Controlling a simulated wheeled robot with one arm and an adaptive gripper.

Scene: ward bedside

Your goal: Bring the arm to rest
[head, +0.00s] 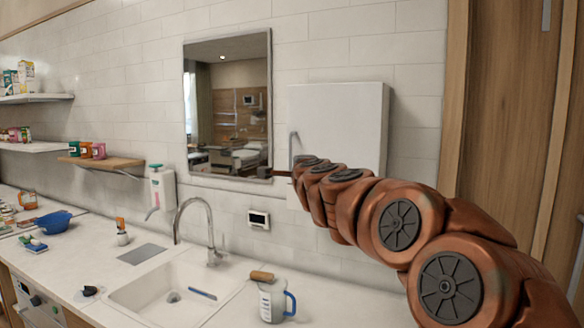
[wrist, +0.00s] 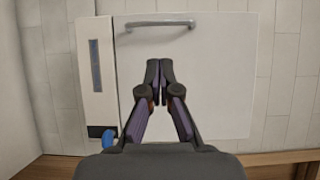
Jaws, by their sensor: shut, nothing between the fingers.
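My copper-coloured arm reaches from the lower right of the head view towards the wall, in front of a white wall cabinet (head: 345,118). My gripper (wrist: 161,72) is shut and empty in the wrist view, its two dark fingers together in front of the same white cabinet door (wrist: 225,75). The cabinet's grey bar handle (wrist: 160,24) lies beyond the fingertips, apart from them in the picture. In the head view the gripper is small at the far end of the arm, near the lower right corner of the mirror, and its fingers are hard to make out.
A mirror (head: 228,105) hangs left of the cabinet. Below are a sink (head: 150,298) with a tap (head: 190,205) and a jug (head: 272,302) with a blue handle. A soap dispenser (head: 161,188), a blue bowl (head: 53,222) and a wooden shelf (head: 115,163) are left.

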